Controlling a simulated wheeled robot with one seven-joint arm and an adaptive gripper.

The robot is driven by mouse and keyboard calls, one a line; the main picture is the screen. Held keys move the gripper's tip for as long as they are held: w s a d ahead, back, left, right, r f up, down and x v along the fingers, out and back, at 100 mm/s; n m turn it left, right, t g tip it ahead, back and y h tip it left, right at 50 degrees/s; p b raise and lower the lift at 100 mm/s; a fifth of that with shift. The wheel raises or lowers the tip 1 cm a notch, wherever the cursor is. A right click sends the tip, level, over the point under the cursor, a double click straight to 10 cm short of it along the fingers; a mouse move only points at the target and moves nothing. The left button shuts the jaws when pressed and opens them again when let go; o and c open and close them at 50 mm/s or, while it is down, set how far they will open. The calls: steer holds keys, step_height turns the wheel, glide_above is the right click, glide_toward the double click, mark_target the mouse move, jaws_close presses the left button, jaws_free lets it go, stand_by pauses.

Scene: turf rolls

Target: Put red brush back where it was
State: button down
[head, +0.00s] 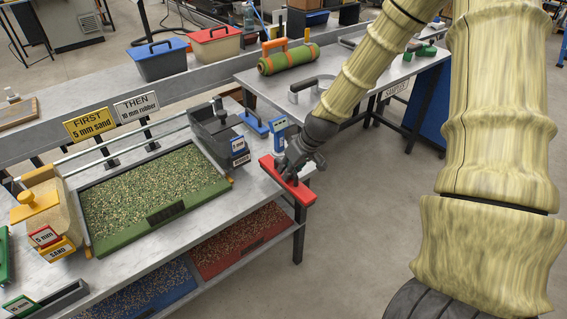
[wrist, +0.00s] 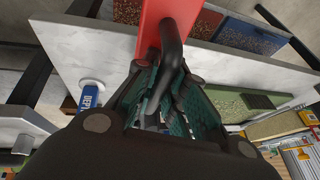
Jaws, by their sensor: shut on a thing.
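The red brush (head: 287,182) is a long red bar with a dark handle (wrist: 171,48). My gripper (head: 299,164) is shut on this handle, seen between its teal-padded fingers (wrist: 165,88) in the wrist view. In the head view the brush shows at the right end of the grey worktable (head: 124,262), overlapping its edge. In the wrist view its red top (wrist: 160,14) extends up and away from the fingers. Its underside is hidden, and I cannot tell whether it touches the table.
A green-framed tray of granules (head: 150,190) lies on the worktable between a sand hopper (head: 42,205) and a dark hopper (head: 216,130). A blue gauge (head: 279,130) stands close behind my gripper. Red (head: 240,262) and blue bins sit below. Floor right of the table is clear.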

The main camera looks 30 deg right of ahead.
steer(key=w+d, duration=0.1)
steer(key=w, duration=0.1)
steer(key=w+d+f+p, duration=0.1)
steer(key=w, duration=0.1)
steer(key=w+f+p, duration=0.1)
steer(key=w, duration=0.1)
steer(key=shift+w+d+f, duration=0.25)
steer(key=shift+d, duration=0.15)
steer(key=shift+f, duration=0.8)
steer(key=shift+f, duration=0.2)
steer(key=c, duration=1.5)
jaws_free()
steer(key=shift+r, duration=0.15)
